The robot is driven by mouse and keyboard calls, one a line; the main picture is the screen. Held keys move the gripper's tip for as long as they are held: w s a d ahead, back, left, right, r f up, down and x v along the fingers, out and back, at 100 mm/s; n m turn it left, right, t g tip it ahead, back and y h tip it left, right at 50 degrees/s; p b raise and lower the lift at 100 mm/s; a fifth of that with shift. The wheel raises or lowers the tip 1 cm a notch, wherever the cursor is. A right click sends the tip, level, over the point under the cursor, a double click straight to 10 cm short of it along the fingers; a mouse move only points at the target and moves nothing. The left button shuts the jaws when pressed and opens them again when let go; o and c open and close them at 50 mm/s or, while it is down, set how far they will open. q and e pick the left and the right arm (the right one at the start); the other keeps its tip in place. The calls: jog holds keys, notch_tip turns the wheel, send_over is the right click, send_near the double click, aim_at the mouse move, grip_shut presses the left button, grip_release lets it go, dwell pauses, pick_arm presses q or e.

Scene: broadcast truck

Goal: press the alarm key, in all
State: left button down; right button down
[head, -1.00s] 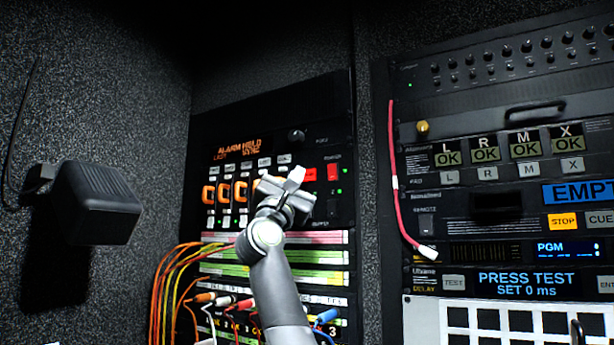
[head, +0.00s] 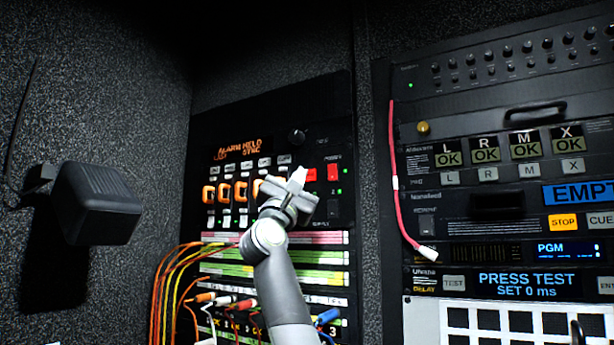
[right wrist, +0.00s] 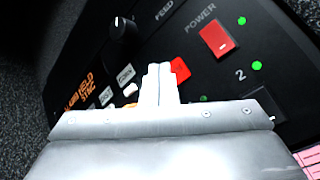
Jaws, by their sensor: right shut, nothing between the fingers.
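The alarm panel (head: 250,180) is a black unit at the middle left of the head view. Its orange display (head: 238,147) reads ALARM HELD, with a second line that seems to read LAST SYNC. A row of small pale keys (head: 250,163) sits under the display; I cannot tell from the labels which is the alarm key. My right gripper (head: 298,178) is shut and empty in front of the panel, just right of this row. In the right wrist view its fingertips (right wrist: 159,70) overlap a red key (right wrist: 180,70) and partly hide nearby keys. I cannot tell whether they touch. My left gripper is out of view.
A black knob (right wrist: 122,35) and a red power switch (right wrist: 219,38) are near the fingers. Orange-lit buttons (head: 225,191) and patch cables (head: 165,285) lie left and below. A pink cable (head: 395,180) hangs on the right rack. A black box (head: 95,203) juts from the left wall.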

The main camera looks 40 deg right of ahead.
jog(key=shift+w+d, duration=0.1)
jog(key=shift+d, duration=0.15)
dwell(0.5)
jog(key=shift+a, duration=0.1)
jog(key=shift+s+a+b, duration=0.25)
jog(key=shift+a+b, duration=0.15)
jog(key=shift+a, duration=0.15)
jog(key=a, duration=0.1)
jog(key=s+a+b, duration=0.1)
jog(key=a, duration=0.1)
jog(key=s+a, duration=0.1)
jog(key=shift+a+b, duration=0.3)
jog(key=shift+b, duration=0.1)
jog(key=shift+f, duration=0.15)
dwell(0.7)
